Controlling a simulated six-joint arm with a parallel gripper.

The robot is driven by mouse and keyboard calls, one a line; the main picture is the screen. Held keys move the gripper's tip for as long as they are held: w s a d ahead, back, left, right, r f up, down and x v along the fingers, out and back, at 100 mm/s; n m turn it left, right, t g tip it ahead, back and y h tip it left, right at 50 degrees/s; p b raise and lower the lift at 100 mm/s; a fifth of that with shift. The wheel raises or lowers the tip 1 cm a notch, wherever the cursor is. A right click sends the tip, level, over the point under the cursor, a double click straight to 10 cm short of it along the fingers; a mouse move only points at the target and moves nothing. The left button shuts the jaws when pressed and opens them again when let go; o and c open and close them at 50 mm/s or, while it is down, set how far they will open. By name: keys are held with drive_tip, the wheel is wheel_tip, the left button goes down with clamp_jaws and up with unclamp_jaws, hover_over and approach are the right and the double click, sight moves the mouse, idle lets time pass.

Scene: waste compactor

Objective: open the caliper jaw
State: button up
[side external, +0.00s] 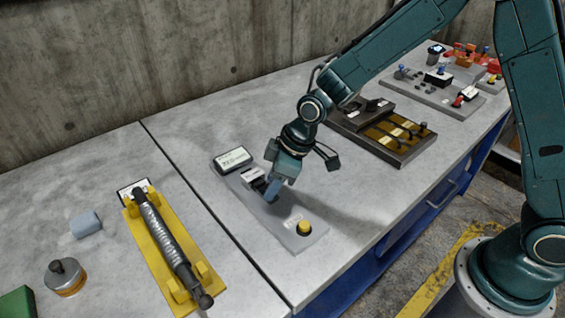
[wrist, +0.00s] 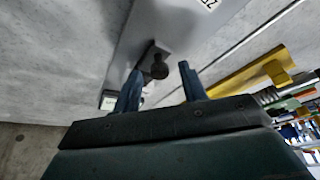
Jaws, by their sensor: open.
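A grey plate (side external: 262,218), which looks like the caliper station, lies on the bench. It carries a labelled white-and-black block (side external: 253,178) and a yellow button (side external: 304,227). My gripper (side external: 272,190) is low over the middle of the plate, beside the block, and hides part of it. In the wrist view my gripper (wrist: 159,70) is open, with its two blue fingers apart. A dark round knob (wrist: 159,66) on a dark block (wrist: 154,50) appears between the fingertips, with gaps to both. Contact is not visible. I cannot tell which part is the jaw.
A display (side external: 232,159) stands at the plate's back end. A yellow fixture (side external: 150,245) with a ribbed dark rod lies to the left. A dark tray (side external: 385,135) with a yellow inside lies to the right. Bare bench lies between them and the plate.

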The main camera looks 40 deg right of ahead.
clamp_jaws()
drive_tip(key=shift+s, duration=0.8)
unclamp_jaws()
drive_tip(key=shift+r, duration=0.1)
